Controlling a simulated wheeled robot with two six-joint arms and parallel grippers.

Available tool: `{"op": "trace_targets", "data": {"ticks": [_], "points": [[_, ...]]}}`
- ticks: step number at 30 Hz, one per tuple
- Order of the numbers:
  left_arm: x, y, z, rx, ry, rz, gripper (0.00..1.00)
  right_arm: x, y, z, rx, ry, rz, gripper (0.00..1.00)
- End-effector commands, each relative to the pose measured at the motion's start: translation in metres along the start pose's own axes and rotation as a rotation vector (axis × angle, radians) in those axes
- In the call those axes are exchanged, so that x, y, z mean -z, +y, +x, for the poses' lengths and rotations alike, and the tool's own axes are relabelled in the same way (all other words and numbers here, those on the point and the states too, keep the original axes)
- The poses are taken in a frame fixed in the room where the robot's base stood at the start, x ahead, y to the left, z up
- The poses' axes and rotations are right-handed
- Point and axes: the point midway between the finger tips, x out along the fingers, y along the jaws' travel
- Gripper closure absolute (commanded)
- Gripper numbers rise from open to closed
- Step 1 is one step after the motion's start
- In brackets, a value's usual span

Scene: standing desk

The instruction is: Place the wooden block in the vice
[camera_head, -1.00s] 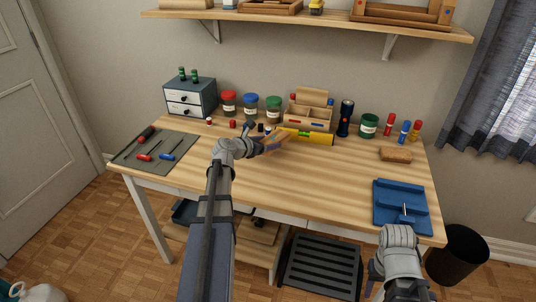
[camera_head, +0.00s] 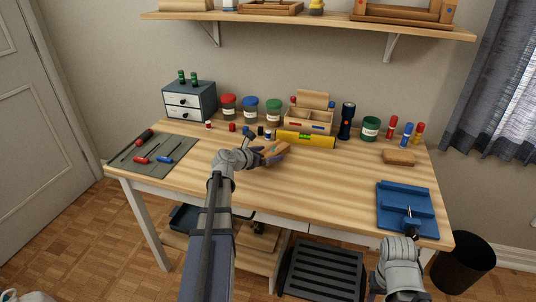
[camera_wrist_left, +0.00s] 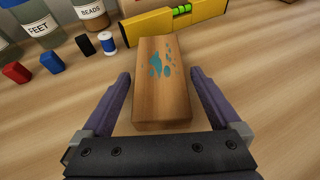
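The wooden block (camera_head: 277,149) lies near the middle of the desk. In the left wrist view the block (camera_wrist_left: 162,95) is brown with teal spots. My left gripper (camera_head: 270,152) is open, with one purple finger on each side of the block. The wrist view shows a visible gap between the block and each finger. The blue vice (camera_head: 402,200) sits at the desk's front right, with a small metal and dark part at its front. My right gripper (camera_head: 411,228) is beside the vice's front edge, mostly hidden behind its own wrist; its opening cannot be made out.
A yellow level (camera_head: 306,139) lies just behind the block. Jars, a small caddy (camera_head: 308,118), a torch (camera_head: 346,121) and markers line the back. Another brown block-like item (camera_head: 398,157) lies at the right. A tool mat (camera_head: 150,151) is at the left. The desk's centre right is clear.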

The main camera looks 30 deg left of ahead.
Motion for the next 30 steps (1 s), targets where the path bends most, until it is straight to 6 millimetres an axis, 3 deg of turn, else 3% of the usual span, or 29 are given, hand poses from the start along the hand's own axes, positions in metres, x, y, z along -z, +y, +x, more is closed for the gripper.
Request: {"op": "trace_targets", "data": {"ticks": [10, 24, 30], "points": [[-0.005, 0.0, -0.003, 0.0, 0.0, 0.0, 0.0, 0.0, 0.001, -0.006, 0.0, 0.0, 0.0, 0.5], [-0.005, -0.001, -0.095, -0.003, 0.001, -0.002, 0.0, -0.002, 0.004, -0.041, 0.0, 0.0, 0.0, 0.5], [-0.004, 0.0, -0.116, -0.001, 0.0, -0.001, 0.0, -0.003, 0.005, -0.048, 0.0, 0.0, 0.0, 0.5]]}}
